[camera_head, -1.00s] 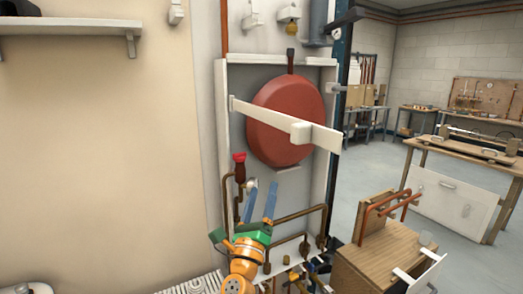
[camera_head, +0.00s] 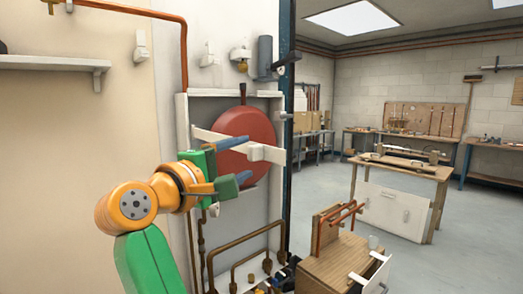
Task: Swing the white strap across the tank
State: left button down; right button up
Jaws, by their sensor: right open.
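The white strap (camera_head: 272,154) runs from the left side of the white cabinet across the front of the round red tank (camera_head: 262,127) toward the cabinet's right side. A white block (camera_head: 257,153) sits on the strap. The strap's right end appears to stand out in front of the cabinet. I cannot tell whether the fingers touch the strap. The gripper hides part of the strap and tank. My left gripper is not in view.
The white cabinet (camera_head: 281,205) frames the tank, with copper pipes (camera_head: 243,240) below it. A white shelf (camera_head: 50,63) is on the left wall. A wooden stand with copper pipe (camera_head: 335,262) is at lower right. Open floor (camera_head: 325,180) lies beyond.

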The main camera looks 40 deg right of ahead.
aim_at(262, 151)
jog(key=shift+w+d+r+m, duration=0.1)
jog(key=shift+w+d+m, duration=0.05)
jog(key=shift+d, duration=0.25)
jog(key=shift+w+d+r+m, duration=0.1)
jog(key=shift+d+m, duration=0.05)
jog(key=shift+d, duration=0.25)
jog(key=p+x, duration=0.3)
jog(key=x, duration=0.2)
jog(key=shift+w+d+r, duration=0.1)
jog(key=shift+w+d+f, duration=0.25)
jog(key=shift+d+f, duration=0.05)
jog(key=shift+d, duration=0.25)
jog(key=shift+a, duration=0.15)
jog(key=c, duration=0.8)
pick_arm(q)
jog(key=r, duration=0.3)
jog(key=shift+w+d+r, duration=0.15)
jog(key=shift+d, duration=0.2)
pick_arm(e)
grip_shut()
